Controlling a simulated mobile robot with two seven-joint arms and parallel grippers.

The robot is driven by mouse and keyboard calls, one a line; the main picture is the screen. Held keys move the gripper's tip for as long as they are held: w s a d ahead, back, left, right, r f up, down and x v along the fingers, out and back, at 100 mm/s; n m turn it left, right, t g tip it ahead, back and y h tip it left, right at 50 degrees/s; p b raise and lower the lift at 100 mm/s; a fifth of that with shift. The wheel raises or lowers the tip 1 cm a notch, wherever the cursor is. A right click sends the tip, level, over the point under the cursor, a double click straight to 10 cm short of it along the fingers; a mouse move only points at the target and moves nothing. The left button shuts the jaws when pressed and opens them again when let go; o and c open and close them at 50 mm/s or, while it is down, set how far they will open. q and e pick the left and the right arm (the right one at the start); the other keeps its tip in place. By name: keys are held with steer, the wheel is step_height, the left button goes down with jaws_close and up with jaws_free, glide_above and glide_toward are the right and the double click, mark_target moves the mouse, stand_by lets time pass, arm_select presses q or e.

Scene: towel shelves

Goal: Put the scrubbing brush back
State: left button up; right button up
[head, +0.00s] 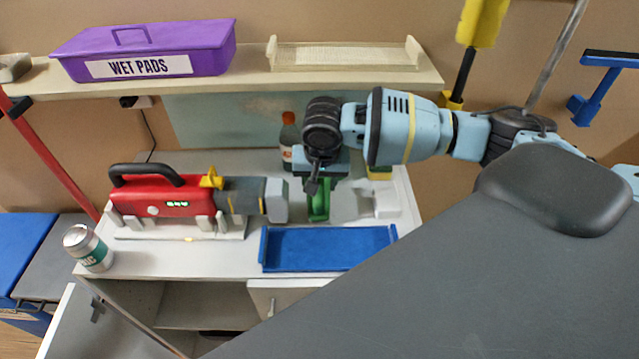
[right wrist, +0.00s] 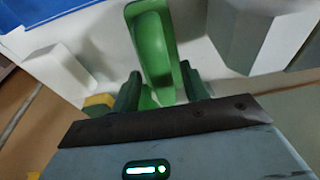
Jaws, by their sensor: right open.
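A green object that looks like the scrubbing brush (head: 319,207) stands on the white cabinet top, behind the blue tray (head: 328,263). Its rounded green handle (right wrist: 153,45) shows in the right wrist view; its lower part is hidden. My right gripper (head: 318,183) points down over it from above. In the right wrist view, the dark fingers of my right gripper (right wrist: 160,88) are open, one on each side of the green part. I cannot tell whether they touch it. My left gripper is not in view.
A red and grey device (head: 160,205) stands left of the brush, and a can (head: 88,248) at the left corner. A dark bottle (head: 290,140) is close behind my gripper. The shelf above holds a purple box (head: 205,50) and an empty beige tray (head: 345,56). The blue tray is empty.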

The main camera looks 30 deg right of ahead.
steer(key=v, duration=0.9)
steer(key=shift+r+p, duration=0.3)
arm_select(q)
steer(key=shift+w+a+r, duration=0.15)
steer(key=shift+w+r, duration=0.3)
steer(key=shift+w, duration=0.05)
arm_select(e)
steer(key=shift+o, duration=0.4)
steer(key=shift+s+a+r, duration=0.1)
steer(key=shift+s+r, duration=0.05)
steer(key=shift+r, duration=0.5)
